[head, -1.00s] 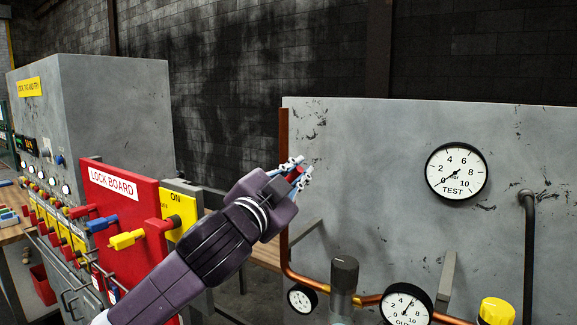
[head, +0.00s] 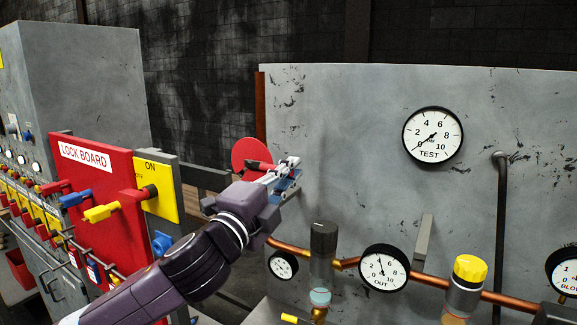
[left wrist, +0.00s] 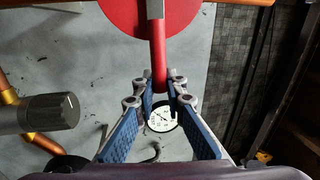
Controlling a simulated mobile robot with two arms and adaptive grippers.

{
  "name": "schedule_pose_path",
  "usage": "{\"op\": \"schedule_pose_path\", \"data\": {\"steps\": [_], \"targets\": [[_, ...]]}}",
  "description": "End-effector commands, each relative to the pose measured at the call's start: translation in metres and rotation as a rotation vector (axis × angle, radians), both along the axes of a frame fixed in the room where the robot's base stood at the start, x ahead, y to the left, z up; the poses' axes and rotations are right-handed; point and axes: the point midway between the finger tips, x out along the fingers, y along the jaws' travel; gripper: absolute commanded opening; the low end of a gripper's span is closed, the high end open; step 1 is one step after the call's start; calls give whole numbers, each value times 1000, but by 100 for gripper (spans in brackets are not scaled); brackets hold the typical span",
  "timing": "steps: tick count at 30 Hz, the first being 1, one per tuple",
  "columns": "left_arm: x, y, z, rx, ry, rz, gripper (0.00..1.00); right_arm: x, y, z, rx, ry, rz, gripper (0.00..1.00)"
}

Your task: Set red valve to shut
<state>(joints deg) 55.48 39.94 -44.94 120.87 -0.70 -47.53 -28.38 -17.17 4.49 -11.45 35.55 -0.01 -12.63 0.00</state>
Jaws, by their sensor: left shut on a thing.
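The red valve shows as a round red disc (head: 246,151) with a red lever (head: 258,166) reaching right from it, at the left edge of the grey panel in the head view. In the left wrist view the disc (left wrist: 125,14) is at the top and the lever (left wrist: 158,55) runs down from it between my fingers. My left gripper (head: 288,172) is shut on the lever's outer end; its fingertips (left wrist: 160,88) sit on both sides of the lever. Part of the disc is hidden behind the gripper. My right gripper is not in view.
The grey panel (head: 350,170) carries a TEST gauge (head: 433,136), an OUT gauge (head: 384,271), a copper pipe (head: 290,248), a dark-capped regulator (head: 324,240) and a yellow knob (head: 470,268). A red lock board (head: 105,190) with yellow and blue handles stands left, close to my left arm.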

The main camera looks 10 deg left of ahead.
Motion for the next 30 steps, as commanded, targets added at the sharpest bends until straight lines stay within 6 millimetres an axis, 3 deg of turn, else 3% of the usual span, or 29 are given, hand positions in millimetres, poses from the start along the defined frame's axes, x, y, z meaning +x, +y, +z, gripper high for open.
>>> {"op": "schedule_pose_path", "data": {"steps": [18, 19, 24, 30], "targets": [[0, -1, -8, 43, -9, -3, 0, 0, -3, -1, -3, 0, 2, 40], [0, -1, -8, 43, -9, -3, 12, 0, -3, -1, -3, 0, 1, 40], [0, -1, -7, 41, -10, -2, 30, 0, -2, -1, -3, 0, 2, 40], [0, -1, -6, 40, -12, -1, 30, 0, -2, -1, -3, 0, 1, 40]]}}
